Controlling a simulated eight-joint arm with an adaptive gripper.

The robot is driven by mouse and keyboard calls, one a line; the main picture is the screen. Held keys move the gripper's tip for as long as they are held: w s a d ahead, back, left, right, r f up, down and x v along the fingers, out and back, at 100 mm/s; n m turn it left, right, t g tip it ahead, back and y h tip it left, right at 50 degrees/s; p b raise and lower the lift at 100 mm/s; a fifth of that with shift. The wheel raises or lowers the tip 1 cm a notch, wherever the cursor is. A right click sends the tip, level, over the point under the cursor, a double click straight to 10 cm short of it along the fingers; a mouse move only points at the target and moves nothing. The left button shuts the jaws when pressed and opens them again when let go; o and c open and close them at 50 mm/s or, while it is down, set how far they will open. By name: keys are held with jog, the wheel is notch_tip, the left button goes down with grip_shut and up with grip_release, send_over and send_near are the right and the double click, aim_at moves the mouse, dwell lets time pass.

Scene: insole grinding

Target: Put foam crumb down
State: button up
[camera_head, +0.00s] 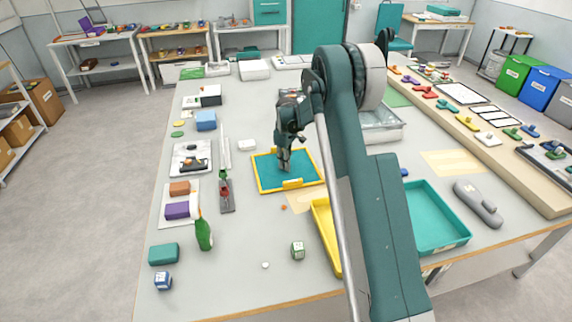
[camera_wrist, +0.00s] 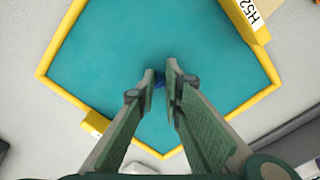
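A small dark blue piece (camera_wrist: 160,80), which looks like the foam crumb, shows between my fingertips in the wrist view. My gripper (camera_wrist: 160,76) is nearly closed, with both fingertips against the sides of the piece. In the head view my gripper (camera_head: 284,168) points down over the teal mat with a yellow rim (camera_head: 262,187); the crumb cannot be made out there. The mat also fills most of the wrist view (camera_wrist: 110,60). I cannot tell whether the crumb touches the mat surface.
A yellow tray (camera_head: 322,232) and a teal tray (camera_head: 425,205) stand to the right, partly behind my arm. A small orange bit (camera_head: 284,207) lies in front of the mat.

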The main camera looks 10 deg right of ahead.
jog(key=o, duration=0.6)
jog(key=shift+f, duration=0.1)
notch_tip(320, 180, up, 12)
jog(key=p, duration=0.1)
jog(key=shift+r, duration=0.2)
dwell(0.3)
dwell(0.4)
jog(key=shift+r, duration=0.1)
